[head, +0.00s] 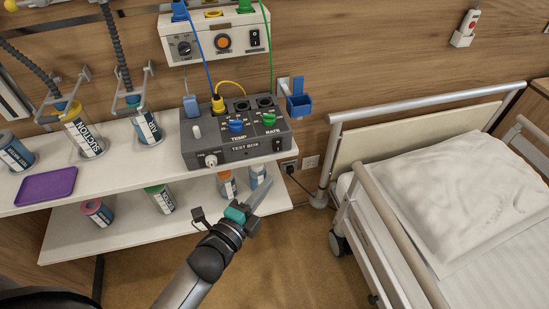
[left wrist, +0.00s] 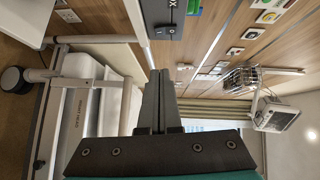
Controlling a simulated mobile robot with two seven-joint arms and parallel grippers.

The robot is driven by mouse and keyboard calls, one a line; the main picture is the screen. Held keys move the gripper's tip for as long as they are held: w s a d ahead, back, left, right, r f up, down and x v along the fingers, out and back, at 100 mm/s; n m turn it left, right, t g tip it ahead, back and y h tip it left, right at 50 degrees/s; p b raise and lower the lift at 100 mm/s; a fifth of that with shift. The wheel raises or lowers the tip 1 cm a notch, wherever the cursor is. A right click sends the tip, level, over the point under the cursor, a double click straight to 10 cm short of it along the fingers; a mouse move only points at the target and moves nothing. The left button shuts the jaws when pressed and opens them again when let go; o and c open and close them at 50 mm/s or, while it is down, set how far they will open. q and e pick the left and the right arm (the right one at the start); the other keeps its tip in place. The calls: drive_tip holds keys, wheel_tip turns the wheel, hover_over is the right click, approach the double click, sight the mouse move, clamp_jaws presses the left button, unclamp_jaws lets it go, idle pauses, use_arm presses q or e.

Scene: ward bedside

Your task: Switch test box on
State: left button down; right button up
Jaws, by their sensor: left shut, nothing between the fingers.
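The dark grey test box (head: 225,152) stands on the white upper shelf. A black rocker switch (head: 277,145) is at the right end of its front, beside the TEST BOX label. A blue knob (head: 236,126) and a green knob (head: 269,120) are on its sloped top. My left gripper (head: 264,187) is shut and empty, below and in front of the box's right end, apart from it. In the left wrist view the shut fingers (left wrist: 158,76) point up towards a corner of the box (left wrist: 168,22), cut off by the top edge. My right gripper is not in view.
The lower shelf (head: 125,228) behind my gripper holds several canisters. A purple tray (head: 46,186) lies at the left. A wall unit (head: 213,38) hangs above, with blue, yellow and green leads. The bed rail (head: 400,240) stands to the right, with open floor between.

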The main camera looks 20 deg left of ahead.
sight(278, 145)
use_arm(q)
drive_tip(key=shift+w+a+f+b, duration=0.15)
drive_tip(key=shift+w+f+b, duration=0.1)
drive_tip(key=shift+w, duration=1.4)
drive_tip(key=shift+w+a+f+b, duration=0.1)
drive_tip(key=shift+w+a+b, duration=0.1)
drive_tip(key=shift+w, duration=1.4)
drive_tip(key=shift+w+a+f+b, duration=0.1)
drive_tip(key=shift+w+f+b, duration=0.15)
drive_tip(key=shift+w, duration=1.4)
